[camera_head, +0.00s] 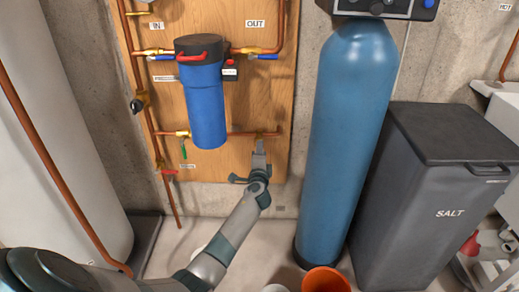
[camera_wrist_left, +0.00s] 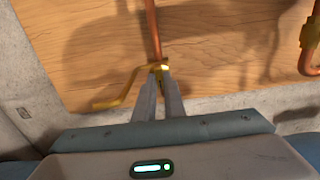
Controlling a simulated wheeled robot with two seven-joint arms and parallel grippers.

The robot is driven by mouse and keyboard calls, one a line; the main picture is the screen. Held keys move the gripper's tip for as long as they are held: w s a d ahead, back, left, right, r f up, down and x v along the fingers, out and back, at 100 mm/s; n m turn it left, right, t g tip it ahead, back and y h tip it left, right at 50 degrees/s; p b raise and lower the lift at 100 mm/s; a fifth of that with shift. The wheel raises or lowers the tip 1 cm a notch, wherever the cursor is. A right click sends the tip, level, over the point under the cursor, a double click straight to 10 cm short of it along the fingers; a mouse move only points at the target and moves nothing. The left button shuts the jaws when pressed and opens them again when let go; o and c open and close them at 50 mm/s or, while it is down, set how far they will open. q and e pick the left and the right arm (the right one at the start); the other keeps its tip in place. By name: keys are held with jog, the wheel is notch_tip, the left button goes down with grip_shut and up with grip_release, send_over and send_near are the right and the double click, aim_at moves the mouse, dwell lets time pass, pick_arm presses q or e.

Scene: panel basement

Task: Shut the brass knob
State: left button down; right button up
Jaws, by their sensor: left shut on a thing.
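My left gripper (camera_head: 259,146) is raised in front of the wooden panel, just at the right end of the lower copper pipe (camera_head: 238,134). In the left wrist view my left gripper (camera_wrist_left: 162,80) is closed on the brass knob (camera_wrist_left: 160,67), which shows at its fingertips. A bent yellow brass arm (camera_wrist_left: 118,96) reaches from it to the lower left. A copper pipe (camera_wrist_left: 152,30) runs up from the knob. The part between the fingers is hidden. In the head view the gripper largely covers the knob. My right gripper is not in view.
The blue filter housing (camera_head: 207,105) hangs on the panel (camera_head: 235,165), left of the gripper. A green-handled valve (camera_head: 183,148) and a red-handled valve (camera_head: 169,171) are further left. A tall blue tank (camera_head: 350,130) stands close on the right, with an orange bucket (camera_head: 326,280) before it.

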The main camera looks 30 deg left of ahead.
pick_arm(q)
jog(key=shift+f, duration=0.1)
jog(key=c, duration=1.8)
grip_release()
jog(key=shift+c, duration=0.2)
jog(key=shift+d, duration=0.1)
